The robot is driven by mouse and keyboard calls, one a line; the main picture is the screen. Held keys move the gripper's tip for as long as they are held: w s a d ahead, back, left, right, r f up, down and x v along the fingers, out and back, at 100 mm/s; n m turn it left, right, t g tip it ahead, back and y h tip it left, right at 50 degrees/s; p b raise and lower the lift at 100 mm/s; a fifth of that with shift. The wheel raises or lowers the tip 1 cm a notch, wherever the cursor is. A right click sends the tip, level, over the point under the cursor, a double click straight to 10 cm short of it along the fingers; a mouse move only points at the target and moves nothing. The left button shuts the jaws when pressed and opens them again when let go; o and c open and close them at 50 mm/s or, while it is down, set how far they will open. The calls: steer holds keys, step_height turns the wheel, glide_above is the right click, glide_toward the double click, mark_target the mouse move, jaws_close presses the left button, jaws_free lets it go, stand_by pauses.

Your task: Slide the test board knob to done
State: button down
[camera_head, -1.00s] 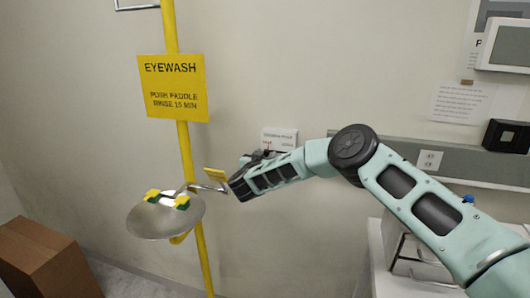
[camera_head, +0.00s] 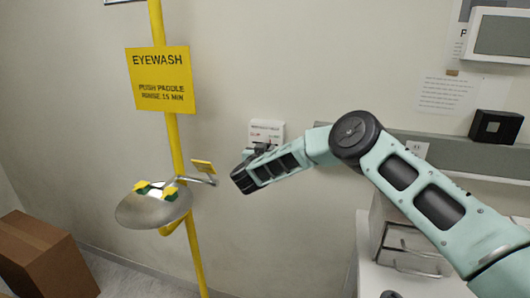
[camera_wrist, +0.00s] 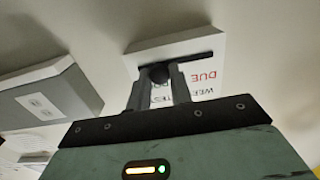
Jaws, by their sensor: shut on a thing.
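The white test board (camera_head: 266,128) is on the wall, just beyond my gripper (camera_head: 262,148) in the head view. In the wrist view the board (camera_wrist: 215,46) appears turned, with red "DUE" lettering at its right and a dark slot (camera_wrist: 196,57) across it. My gripper (camera_wrist: 160,82) has both fingers closed around the dark knob (camera_wrist: 157,72), which sits toward the slot's left part there, away from "DUE". The "done" lettering is not readable; fingers and board angle hide that end.
A yellow eyewash pole (camera_head: 177,165) with a metal bowl (camera_head: 150,210) and paddle (camera_head: 203,167) stands left of my gripper. A grey wall rail (camera_head: 455,150) runs to the right, above a white counter. A cardboard box (camera_head: 42,255) sits on the floor at left.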

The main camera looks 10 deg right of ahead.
steer(key=shift+s+d, duration=0.45)
steer(key=shift+d, duration=0.4)
steer(key=shift+f, duration=0.1)
steer(key=c, duration=1.6)
jaws_free()
steer(key=o, duration=0.3)
steer(key=shift+s+d, duration=0.1)
steer(key=shift+s, duration=0.05)
steer(key=b+v, duration=0.7)
steer(key=v, duration=1)
steer(key=shift+s, duration=0.15)
